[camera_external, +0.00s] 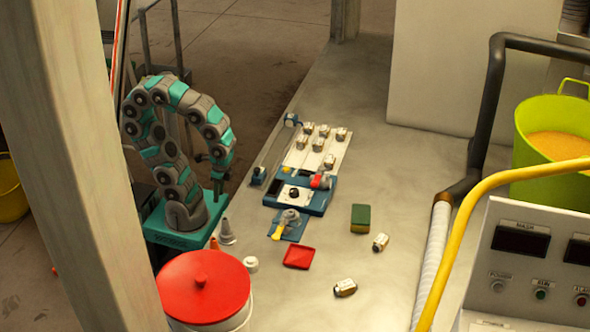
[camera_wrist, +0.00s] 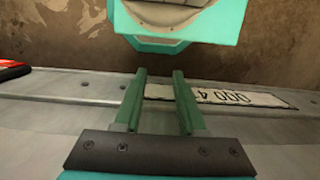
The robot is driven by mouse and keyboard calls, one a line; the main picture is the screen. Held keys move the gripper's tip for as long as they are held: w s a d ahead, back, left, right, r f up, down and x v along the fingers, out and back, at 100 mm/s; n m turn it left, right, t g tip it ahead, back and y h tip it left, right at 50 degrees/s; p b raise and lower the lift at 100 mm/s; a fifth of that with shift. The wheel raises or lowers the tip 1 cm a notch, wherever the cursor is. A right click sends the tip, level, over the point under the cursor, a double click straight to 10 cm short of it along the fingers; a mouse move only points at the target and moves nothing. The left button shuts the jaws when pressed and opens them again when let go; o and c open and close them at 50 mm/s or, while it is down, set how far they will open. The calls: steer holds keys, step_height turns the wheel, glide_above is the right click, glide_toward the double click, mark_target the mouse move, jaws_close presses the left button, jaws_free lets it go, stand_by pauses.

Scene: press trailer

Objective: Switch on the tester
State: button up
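A blue-based device (camera_external: 315,208), apparently the tester, sits on the grey bench right of my arm. It has a white plate with a dark round knob (camera_external: 293,194) and a red part with a grey cylinder (camera_external: 321,181) at its right. I cannot tell which part is its switch. A smaller blue plate with a grey fitting and a yellow lever (camera_external: 277,234) lies in front of it. My gripper (camera_external: 218,188) hangs downward left of the device, well apart from it. In the wrist view my gripper (camera_wrist: 159,73) has its green fingers apart with nothing between them.
Several small metal cylinders stand on a white board (camera_external: 333,153) behind the device. A red-lidded bucket (camera_external: 205,288) is near my base. A control panel (camera_external: 530,262) stands at right.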

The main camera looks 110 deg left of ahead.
steer(key=w+a+r+y+b, duration=0.1)
steer(key=w+a, duration=0.1)
steer(key=a, duration=0.1)
steer(key=w+a+r+n+t+y+b, duration=0.1)
steer(key=w+a, duration=0.1)
steer(key=a, duration=0.2)
steer(key=w+a+r+n+t+y+b, duration=0.1)
steer(key=w+a+r, duration=0.1)
steer(key=a, duration=0.2)
steer(key=shift+a, duration=0.2)
jaws_close()
steer(key=w+a+r+n+y+b, duration=0.1)
steer(key=a+r+n+y+b, duration=0.2)
steer(key=a+r, duration=0.7)
steer(key=w+d+r+m+t+h+p, duration=0.4)
steer(key=w+d+r+m+t+h, duration=0.1)
steer(key=w+d+r, duration=0.9)
steer(key=w+d+t+h, duration=0.1)
steer(key=d+t, duration=0.1)
steer(key=d, duration=0.1)
steer(key=shift+p, duration=0.4)
steer(key=shift+w, duration=0.1)
